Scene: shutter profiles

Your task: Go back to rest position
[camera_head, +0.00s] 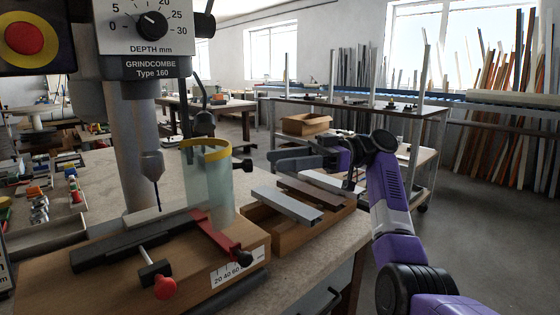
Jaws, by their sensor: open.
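My purple arm (388,190) reaches in from the right. My gripper (282,160), dark grey, points left above the workbench. Its jaws are open and I see nothing between them. Below it, an open wooden tray (268,233) holds a light grey profile (287,203) and a brown profile (312,193), with a paler one (325,180) behind. The gripper looks clear of the profiles, though its exact height is hard to tell.
A drill press (148,68) with a clear, yellow-rimmed guard (207,180) stands left of the gripper. A metal rack (436,150) with a cardboard box (306,124) stands behind. Open floor lies to the right.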

